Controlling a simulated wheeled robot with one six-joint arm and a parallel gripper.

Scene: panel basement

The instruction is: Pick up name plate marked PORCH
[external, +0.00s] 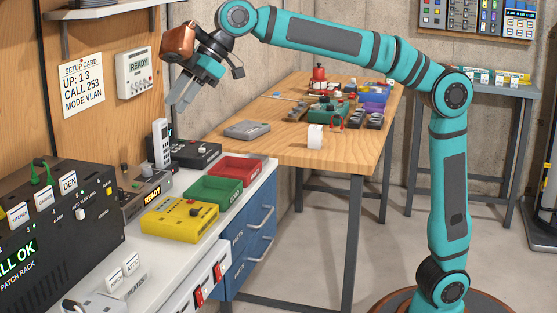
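Two small white name plates stand in a grey holder (136,287) marked PLATES on the white bench at the lower left. The lettering on the left plate (114,279) is tiny and appears to read PORCH. The right plate (131,263) appears to read ATTIC. My gripper (178,98) is high in front of the wooden wall panel, far above and beyond the plates, pointing down. Its grey fingers look apart, with nothing between them.
A black patch rack (70,255) with plates such as KITCHEN and DEN stands left of the holder. A yellow box (180,219), green tray (215,192), red tray (240,168) and upright handset (162,143) occupy the bench. A wooden table (335,150) stands behind.

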